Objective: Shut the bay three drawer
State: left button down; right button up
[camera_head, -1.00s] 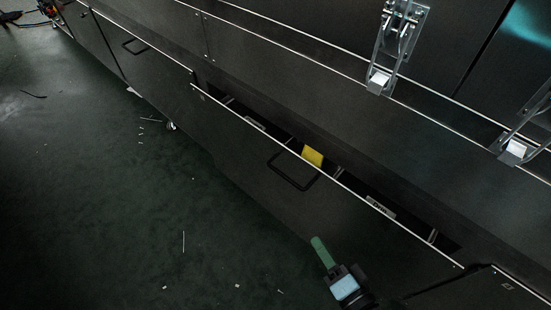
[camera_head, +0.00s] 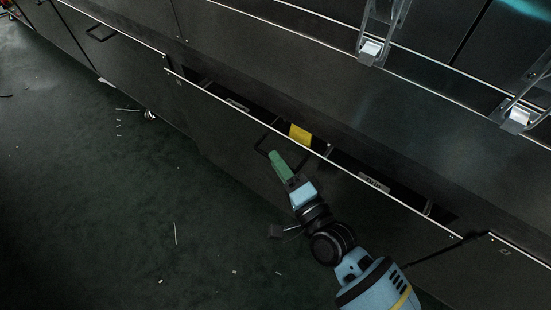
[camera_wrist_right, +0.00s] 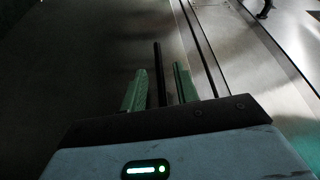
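The drawer (camera_head: 225,145) stands partly open, with a dark front panel and a light top edge. My left gripper is in neither current view.
Another closed front with a handle (camera_head: 100,34) is at the upper left. A ledge with clear metal-footed brackets (camera_head: 371,50) runs above the drawer.

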jog(key=shift+x, duration=0.9)
jog(key=shift+c, duration=0.2)
grip_shut()
